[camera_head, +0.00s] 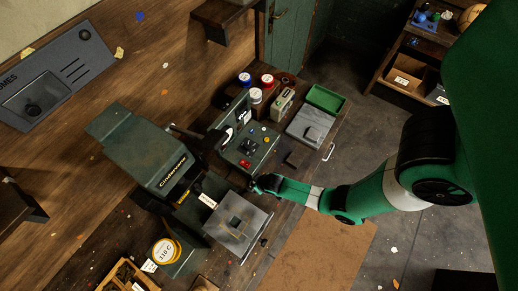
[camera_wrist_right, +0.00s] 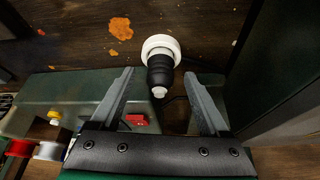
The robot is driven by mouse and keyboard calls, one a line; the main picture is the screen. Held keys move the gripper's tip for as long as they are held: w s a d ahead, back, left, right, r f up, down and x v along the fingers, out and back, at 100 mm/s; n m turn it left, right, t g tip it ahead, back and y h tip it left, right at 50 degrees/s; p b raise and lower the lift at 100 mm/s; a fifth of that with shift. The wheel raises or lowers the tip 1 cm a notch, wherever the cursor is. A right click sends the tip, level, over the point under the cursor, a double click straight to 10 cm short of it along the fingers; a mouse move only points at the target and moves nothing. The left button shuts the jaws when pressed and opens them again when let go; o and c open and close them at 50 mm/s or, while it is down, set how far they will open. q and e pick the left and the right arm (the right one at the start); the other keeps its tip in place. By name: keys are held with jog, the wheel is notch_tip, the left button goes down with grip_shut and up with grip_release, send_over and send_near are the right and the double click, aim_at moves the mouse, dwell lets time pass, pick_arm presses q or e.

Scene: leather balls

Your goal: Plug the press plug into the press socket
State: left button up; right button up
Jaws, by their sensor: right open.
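My right gripper (camera_head: 257,184) is low in front of the control box, between it and the press's steel plate, in the head view. In the right wrist view the right gripper (camera_wrist_right: 158,74) is open. A black plug-like piece (camera_wrist_right: 159,72) with a pale tip shows between and beyond its fingertips, against a white round base (camera_wrist_right: 160,45). No contact with the fingers is visible. I cannot tell whether that piece is seated in the base. The green press (camera_head: 140,150) stands left of the gripper. My left gripper is not in view.
The control box (camera_head: 240,158) with coloured buttons stands just behind the gripper. The steel plate (camera_head: 225,232) is in front. Paint cans (camera_head: 255,96), a green tray (camera_head: 325,98) and a grey block (camera_head: 310,128) occupy the bench's far end. Open floor (camera_head: 375,262) lies to the right.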

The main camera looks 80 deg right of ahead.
jog(key=p+v, duration=0.4)
jog(key=v, duration=0.6)
